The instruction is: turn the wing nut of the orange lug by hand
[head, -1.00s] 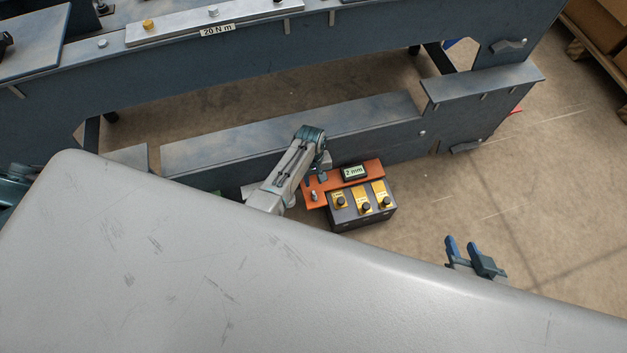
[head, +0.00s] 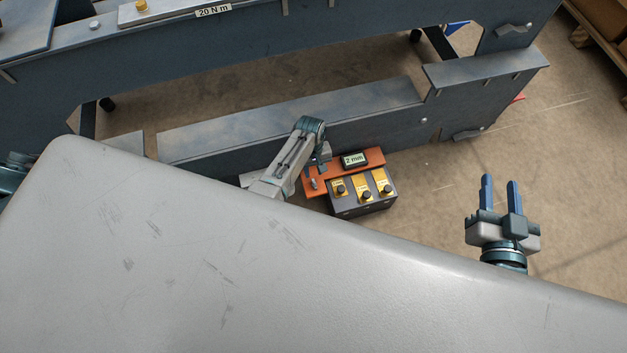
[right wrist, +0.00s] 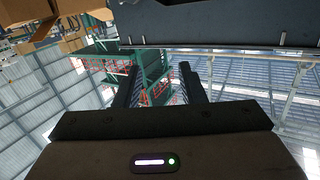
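The orange lug (head: 376,157) is a flat orange bar at the machine's lower front, with a "2 mm" display (head: 354,160) on it. A small metallic piece (head: 313,184) stands at its left end; it is too small to tell whether it is the wing nut. My left gripper (head: 318,170) is close above the lug's left end. Its fingers are small and partly hidden, so I cannot tell whether they are shut or touching anything. My right gripper (head: 500,182) is open and empty, well right of the lug; its spread fingers also show in the right wrist view (right wrist: 158,78).
A dark box with yellow-plated knobs (head: 345,208) sits just in front of the lug. The blue-grey machine frame (head: 290,125) runs behind it. A large grey surface (head: 200,260) fills the foreground. Floor on the right is open; boxes on a pallet (head: 602,25) stand at top right.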

